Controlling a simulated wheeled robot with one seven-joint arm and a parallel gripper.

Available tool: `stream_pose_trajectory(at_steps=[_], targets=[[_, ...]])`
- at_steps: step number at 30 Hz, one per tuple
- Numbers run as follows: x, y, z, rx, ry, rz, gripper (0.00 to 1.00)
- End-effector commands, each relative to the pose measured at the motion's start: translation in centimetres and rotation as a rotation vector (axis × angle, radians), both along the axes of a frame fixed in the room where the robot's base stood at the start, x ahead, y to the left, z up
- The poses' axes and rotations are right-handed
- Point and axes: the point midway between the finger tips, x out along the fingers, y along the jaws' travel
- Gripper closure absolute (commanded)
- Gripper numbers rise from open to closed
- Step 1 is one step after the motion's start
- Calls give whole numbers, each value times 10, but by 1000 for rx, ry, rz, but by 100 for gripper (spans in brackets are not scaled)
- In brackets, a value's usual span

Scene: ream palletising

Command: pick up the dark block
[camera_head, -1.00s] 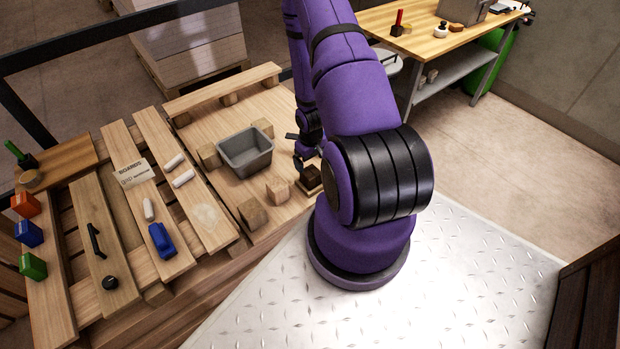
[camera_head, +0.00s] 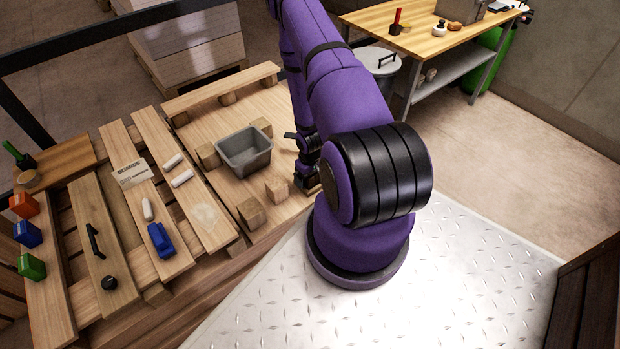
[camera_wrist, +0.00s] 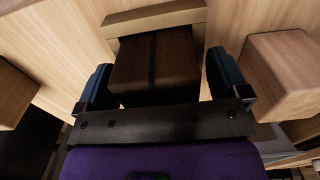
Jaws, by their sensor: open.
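The dark brown block (camera_wrist: 155,65) lies on light wood in the wrist view. My gripper (camera_wrist: 160,78) is open, with one blue finger on each side of the block. A narrow gap shows beside the block at each finger, and I cannot tell whether either touches it. In the head view my gripper (camera_head: 306,176) is low at the right edge of the pallet board, and my arm and gripper mostly hide the block there.
A grey bin (camera_head: 245,158) stands left of my gripper among light wooden blocks, including a near one (camera_head: 277,190) and another (camera_head: 251,213). A light block (camera_wrist: 291,72) is close right of my gripper in the wrist view. A wooden strip (camera_wrist: 155,17) lies beyond the dark block.

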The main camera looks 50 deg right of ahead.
Motion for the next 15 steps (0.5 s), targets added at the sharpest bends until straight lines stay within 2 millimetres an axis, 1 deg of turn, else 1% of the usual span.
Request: stream_pose_trajectory(at_steps=[8,9,11,12,14,15], targets=[[0,0,-2,0,0,0,6],[0,0,-2,0,0,0,16],[0,0,-2,0,0,0,29],[0,0,-2,0,0,0,39],[0,0,-2,0,0,0,52],[0,0,-2,0,0,0,62]])
